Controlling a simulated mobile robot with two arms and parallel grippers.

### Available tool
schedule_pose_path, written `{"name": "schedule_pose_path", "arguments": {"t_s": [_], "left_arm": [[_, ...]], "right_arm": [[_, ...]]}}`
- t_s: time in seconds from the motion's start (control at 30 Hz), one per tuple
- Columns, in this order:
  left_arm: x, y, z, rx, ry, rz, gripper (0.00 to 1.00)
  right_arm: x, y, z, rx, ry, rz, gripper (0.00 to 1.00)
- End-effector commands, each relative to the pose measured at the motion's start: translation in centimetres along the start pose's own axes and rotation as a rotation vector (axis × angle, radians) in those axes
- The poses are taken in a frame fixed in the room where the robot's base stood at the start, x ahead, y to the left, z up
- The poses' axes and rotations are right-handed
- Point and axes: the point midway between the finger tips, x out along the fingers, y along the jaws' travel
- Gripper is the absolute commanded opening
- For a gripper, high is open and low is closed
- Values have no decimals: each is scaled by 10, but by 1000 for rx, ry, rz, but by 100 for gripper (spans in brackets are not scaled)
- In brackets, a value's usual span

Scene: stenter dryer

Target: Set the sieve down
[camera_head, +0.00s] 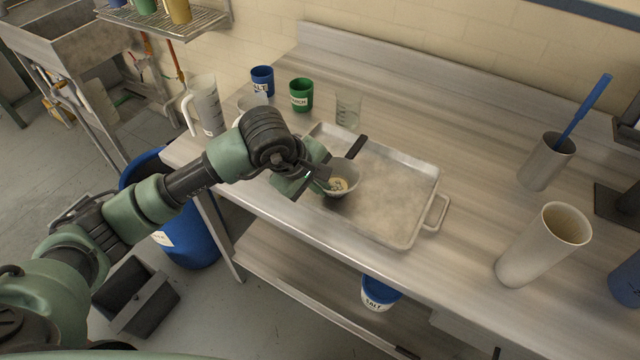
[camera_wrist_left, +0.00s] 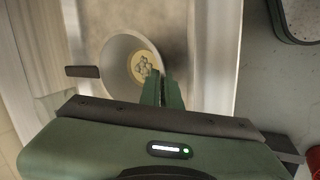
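The sieve (camera_head: 343,178) is a grey bowl with a dark flat handle pointing to the back right. It is at the left end of the metal tray (camera_head: 408,240); I cannot tell if it touches the tray. Something pale yellow lies in its bottom. My left gripper (camera_head: 318,182) is at the sieve's near left side. In the left wrist view, the sieve (camera_wrist_left: 117,48) shows beyond the fingertips (camera_wrist_left: 162,82), which are close together with its rim between them. My right gripper is not in view.
A glass beaker (camera_head: 347,110), a green cup (camera_head: 301,95), a blue cup (camera_head: 262,80) and a white jug (camera_head: 205,105) stand behind and left of the tray. A tall beige container (camera_head: 540,245) and a grey cylinder (camera_head: 545,163) stand right. The bench between is clear.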

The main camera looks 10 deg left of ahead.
Motion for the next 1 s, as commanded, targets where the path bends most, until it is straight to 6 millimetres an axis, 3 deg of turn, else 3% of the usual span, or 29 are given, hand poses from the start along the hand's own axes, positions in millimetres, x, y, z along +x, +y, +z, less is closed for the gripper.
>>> {"name": "schedule_pose_path", "arguments": {"t_s": [0.03,0.1,0.53,1.0], "left_arm": [[2,-1,0,0,0,0,6],[1,-1,0,0,0,-1,25],[-5,1,-1,0,1,2,25],[-96,1,-1,2,4,4,25]], "right_arm": [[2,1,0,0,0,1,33],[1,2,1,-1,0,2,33],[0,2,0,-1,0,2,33],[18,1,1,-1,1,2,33]]}}
